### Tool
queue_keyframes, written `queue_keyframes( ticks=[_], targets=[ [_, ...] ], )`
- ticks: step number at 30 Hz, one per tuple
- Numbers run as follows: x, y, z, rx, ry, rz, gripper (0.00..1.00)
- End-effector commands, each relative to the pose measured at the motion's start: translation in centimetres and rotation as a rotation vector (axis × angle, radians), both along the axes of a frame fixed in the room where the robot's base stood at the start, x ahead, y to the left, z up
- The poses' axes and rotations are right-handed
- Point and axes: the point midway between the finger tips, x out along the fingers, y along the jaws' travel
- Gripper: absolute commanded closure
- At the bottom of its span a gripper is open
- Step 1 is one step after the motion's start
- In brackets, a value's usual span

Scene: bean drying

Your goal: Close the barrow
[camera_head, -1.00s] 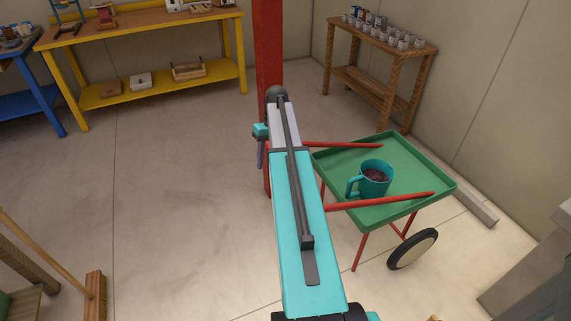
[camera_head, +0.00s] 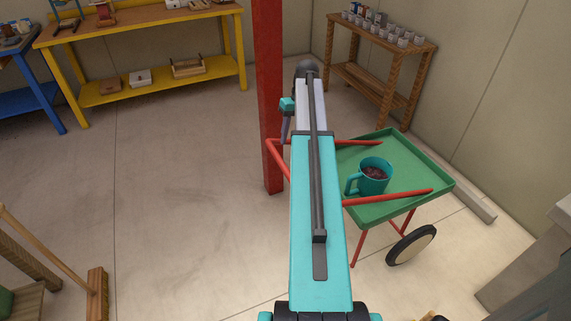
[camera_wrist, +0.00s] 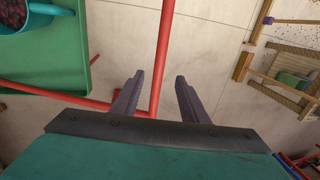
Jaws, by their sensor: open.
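The barrow has a green tray (camera_head: 405,150), red bar handles (camera_head: 385,198) and one visible black-rimmed wheel (camera_head: 411,245). It stands right of my arm in the head view. Its tray (camera_wrist: 70,75) fills the upper left of the wrist view. A teal mug (camera_head: 370,177) with dark beans stands in the tray; it is partly seen in the wrist view (camera_wrist: 28,15). My gripper (camera_head: 285,132) is open near the handle end. In the wrist view a red crossbar (camera_wrist: 163,50) runs between my open fingers (camera_wrist: 159,78); I cannot tell whether they touch it.
A red post (camera_head: 269,90) stands just behind the handle end. A wooden shelf (camera_head: 375,75) with several tins is at the back right. A yellow workbench (camera_head: 150,92) is at the back left. The floor at left centre is clear.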

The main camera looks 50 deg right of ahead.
Motion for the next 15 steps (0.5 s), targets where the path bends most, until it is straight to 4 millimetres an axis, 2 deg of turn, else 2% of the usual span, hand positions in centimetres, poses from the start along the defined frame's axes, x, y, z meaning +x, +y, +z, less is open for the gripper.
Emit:
queue_keyframes(
  ticks=[15],
  targets=[
    [0.3, 1.1, -5.2, 0.002, 0.002, 0.001, 0.60]
  ],
)
